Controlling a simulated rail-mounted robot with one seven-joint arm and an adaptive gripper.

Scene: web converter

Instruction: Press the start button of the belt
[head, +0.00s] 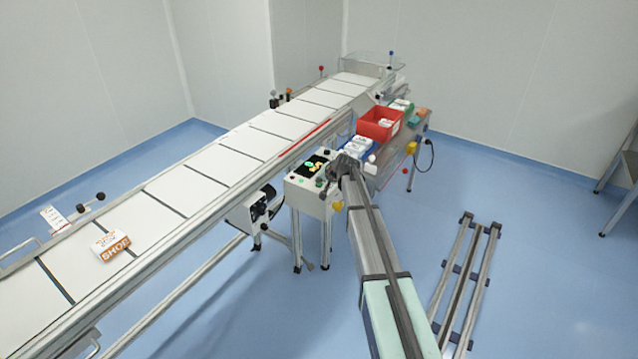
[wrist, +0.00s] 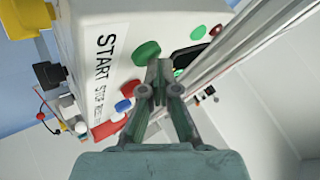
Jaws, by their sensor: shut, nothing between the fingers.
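The white control box (head: 304,198) stands on legs beside the belt (head: 190,188). In the wrist view the white control box (wrist: 90,30) carries a label (wrist: 103,65) reading START, STOP and a third word. In the head view my gripper (head: 345,163) is at the box's right side.
A grey metal rail or post (wrist: 225,55) runs close to my fingers in the wrist view. A red crate (head: 376,126) and other bins stand right of the control box. An orange and white carton (head: 112,245) lies on the belt.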

